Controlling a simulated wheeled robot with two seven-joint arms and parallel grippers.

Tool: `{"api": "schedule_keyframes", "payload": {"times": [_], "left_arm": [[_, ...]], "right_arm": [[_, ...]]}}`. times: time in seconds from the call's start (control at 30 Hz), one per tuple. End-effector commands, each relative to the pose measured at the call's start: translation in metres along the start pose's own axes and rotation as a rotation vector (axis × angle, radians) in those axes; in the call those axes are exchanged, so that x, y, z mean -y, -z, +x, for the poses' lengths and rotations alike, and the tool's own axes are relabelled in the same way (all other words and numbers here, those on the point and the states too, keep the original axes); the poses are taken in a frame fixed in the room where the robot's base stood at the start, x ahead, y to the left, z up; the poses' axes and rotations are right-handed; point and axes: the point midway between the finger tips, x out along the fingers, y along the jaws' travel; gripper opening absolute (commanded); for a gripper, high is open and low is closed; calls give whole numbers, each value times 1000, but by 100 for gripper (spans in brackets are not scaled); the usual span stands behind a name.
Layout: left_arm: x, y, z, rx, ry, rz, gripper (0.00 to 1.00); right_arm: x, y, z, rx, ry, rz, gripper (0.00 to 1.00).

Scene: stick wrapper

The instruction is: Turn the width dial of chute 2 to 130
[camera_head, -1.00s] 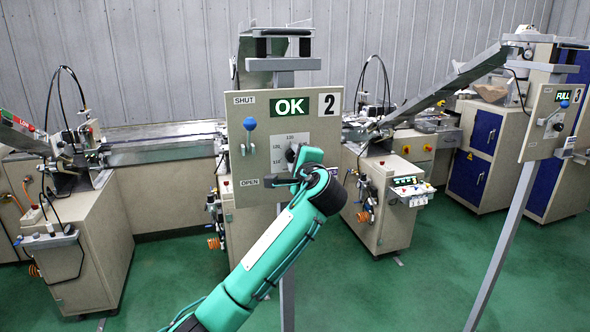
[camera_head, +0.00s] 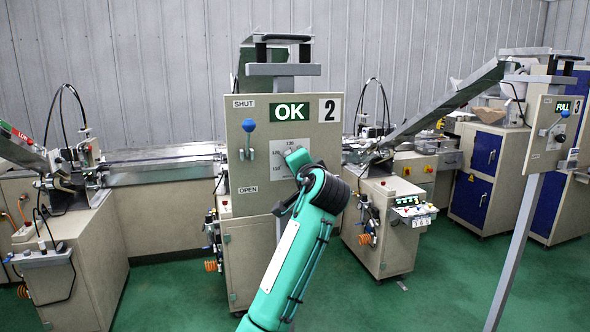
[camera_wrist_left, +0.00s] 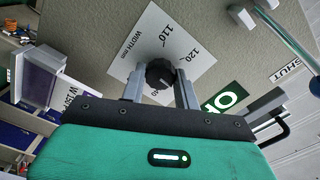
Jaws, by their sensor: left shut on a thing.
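The chute 2 panel (camera_head: 235,155) stands in the middle of the head view, with a lit OK sign (camera_head: 290,112) and a number 2 plate (camera_head: 329,107). Its white width scale (camera_head: 278,172) is partly covered by my left gripper (camera_head: 292,160). In the left wrist view the black dial (camera_wrist_left: 160,73) sits on the scale plate (camera_wrist_left: 152,28), with 110 and 120 legible. My left gripper, also in the wrist view (camera_wrist_left: 159,84), is shut on the dial, one finger on each side. I cannot read the dial's pointer. My right gripper is out of view.
A blue-knobbed lever (camera_head: 248,126) sits on the panel's left, between SHUT and OPEN labels. Another panel (camera_head: 546,135), marked 3 and FULL, stands at the right on a slanted post. Machine cabinets (camera_head: 85,235) line the back. Green floor (camera_head: 410,295) is open at front right.

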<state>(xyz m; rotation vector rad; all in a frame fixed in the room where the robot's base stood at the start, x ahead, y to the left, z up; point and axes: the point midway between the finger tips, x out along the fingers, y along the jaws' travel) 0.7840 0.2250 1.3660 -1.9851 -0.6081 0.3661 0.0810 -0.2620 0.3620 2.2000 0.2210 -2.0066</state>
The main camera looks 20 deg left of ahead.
Motion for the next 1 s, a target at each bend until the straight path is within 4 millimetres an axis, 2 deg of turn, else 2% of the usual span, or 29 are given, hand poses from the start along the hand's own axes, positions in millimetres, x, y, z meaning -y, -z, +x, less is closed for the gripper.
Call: {"api": "schedule_keyframes", "payload": {"times": [0.6,0.63,0.7,1.0], "left_arm": [[-2,-1,0,2,-3,-38,9],[-2,-1,0,2,-3,-38,37],[-2,-1,0,2,-3,-38,51],[-1,0,-1,1,-1,-38,52]], "right_arm": [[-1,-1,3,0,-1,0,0],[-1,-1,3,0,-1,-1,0],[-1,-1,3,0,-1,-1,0],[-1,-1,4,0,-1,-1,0]]}}
